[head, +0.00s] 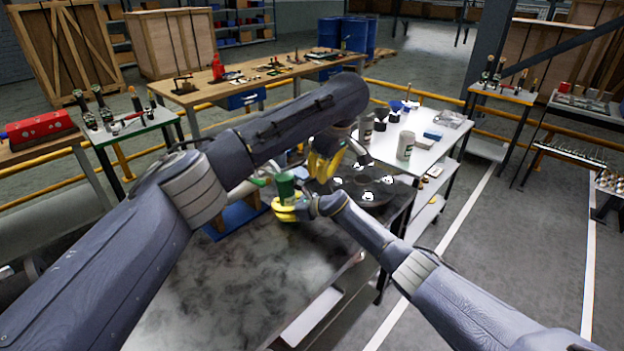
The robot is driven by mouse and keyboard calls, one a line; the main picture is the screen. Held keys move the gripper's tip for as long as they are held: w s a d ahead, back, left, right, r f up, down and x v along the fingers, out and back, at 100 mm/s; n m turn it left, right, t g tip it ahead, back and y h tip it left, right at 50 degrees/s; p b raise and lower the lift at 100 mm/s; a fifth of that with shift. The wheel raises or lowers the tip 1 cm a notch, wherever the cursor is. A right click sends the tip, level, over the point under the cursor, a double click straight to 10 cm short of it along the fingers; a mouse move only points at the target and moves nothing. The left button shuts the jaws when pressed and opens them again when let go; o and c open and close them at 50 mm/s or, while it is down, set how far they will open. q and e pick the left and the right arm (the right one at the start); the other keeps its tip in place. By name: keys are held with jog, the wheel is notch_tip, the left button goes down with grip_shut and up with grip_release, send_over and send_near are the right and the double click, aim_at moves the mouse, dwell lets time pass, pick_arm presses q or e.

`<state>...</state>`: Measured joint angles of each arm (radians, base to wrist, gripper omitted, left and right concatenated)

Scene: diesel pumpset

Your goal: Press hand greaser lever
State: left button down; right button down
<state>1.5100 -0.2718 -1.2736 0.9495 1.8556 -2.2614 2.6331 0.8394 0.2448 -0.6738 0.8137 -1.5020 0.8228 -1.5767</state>
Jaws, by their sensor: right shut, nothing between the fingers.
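The hand greaser seems to be the small green upright body (286,184) on the near dark bench (215,285); its lever cannot be made out. My right gripper (285,211), with yellow fingers, is shut and empty, low at the foot of the green body. Whether it touches it is too small to tell. My left arm reaches across from the left, and its yellow gripper (322,166) points down just right of and behind the green body. Its fingertips are not clear. My arms hide part of the bench.
A blue stand (236,219) is left of the green body. A dark round flanged part (366,187) lies to the right. Behind it, a white table (433,149) carries canisters and a blue box. The bench's front left is clear.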

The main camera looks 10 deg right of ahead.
pick_arm(q)
jog(key=shift+s+d+r, duration=0.55)
jog(key=shift+s+r, duration=0.2)
jog(key=shift+s+d+r, duration=0.55)
jog(key=shift+s+r, duration=0.2)
pick_arm(e)
jog(key=c, duration=2.1)
grip_release()
jog(key=shift+c, duration=0.2)
jog(key=o, duration=0.6)
jog(key=shift+d, duration=0.1)
